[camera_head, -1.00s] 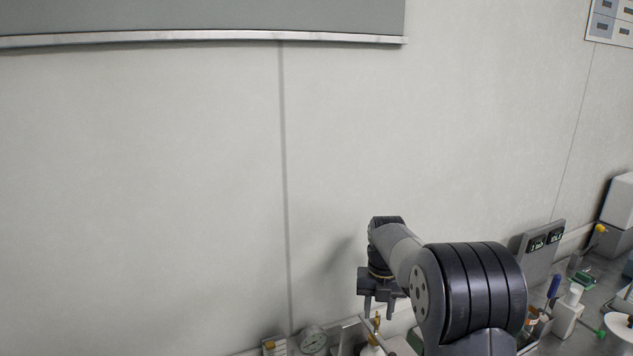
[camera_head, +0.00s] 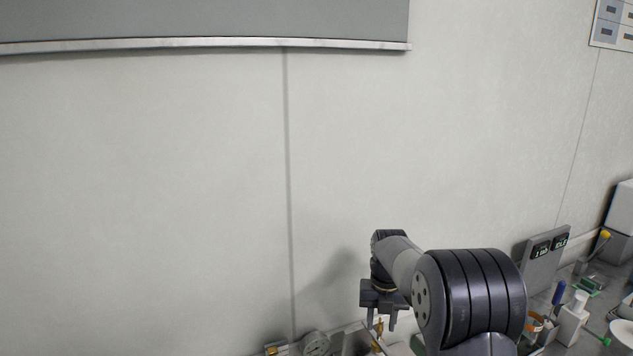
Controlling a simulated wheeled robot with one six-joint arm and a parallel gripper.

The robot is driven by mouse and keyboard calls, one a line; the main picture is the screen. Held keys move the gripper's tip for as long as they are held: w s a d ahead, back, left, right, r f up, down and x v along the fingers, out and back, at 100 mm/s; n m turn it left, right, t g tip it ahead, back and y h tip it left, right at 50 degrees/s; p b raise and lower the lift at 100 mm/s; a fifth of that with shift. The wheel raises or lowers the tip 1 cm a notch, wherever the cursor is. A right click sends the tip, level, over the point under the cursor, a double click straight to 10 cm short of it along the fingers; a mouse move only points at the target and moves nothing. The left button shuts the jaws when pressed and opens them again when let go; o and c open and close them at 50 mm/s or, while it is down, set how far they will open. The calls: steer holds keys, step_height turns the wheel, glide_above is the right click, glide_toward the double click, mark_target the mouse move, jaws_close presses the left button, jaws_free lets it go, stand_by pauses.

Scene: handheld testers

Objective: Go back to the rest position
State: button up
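My gripper (camera_head: 380,318) hangs fingers down at the lower middle of the head view, in front of the pale wall. Its two fingers stand apart with a gap between them, and I see nothing held in the gap. Behind and below the fingers, small items at the bench's back edge show, including a round dial gauge (camera_head: 315,343). The forearm and a large dark joint of mine hide part of the bench to the right.
A grey panel with two small displays (camera_head: 549,246) stands at the right. A white bottle (camera_head: 579,301), a blue-capped tool (camera_head: 558,292) and a white disc (camera_head: 622,332) are on the bench. A grey board (camera_head: 200,20) hangs on the wall. The wall area left of my arm is clear.

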step_height(320, 180, up, 9)
steer(key=b, duration=0.1)
step_height(320, 180, down, 10)
steer(key=shift+f+p, duration=0.15)
steer(key=shift+p, duration=0.65)
steer(key=shift+m, duration=0.4)
steer(key=shift+a+m, duration=0.1)
steer(key=shift+m, duration=0.7)
steer(key=m, duration=0.4)
steer(key=shift+w+a+m, duration=0.15)
steer(key=shift+a+m, duration=0.05)
steer(key=shift+m, duration=0.2)
steer(key=m, duration=0.6)
steer(key=shift+w+a+m, duration=0.15)
steer(key=shift+w+m, duration=0.1)
steer(key=shift+m, duration=0.05)
steer(key=shift+r, duration=0.2)
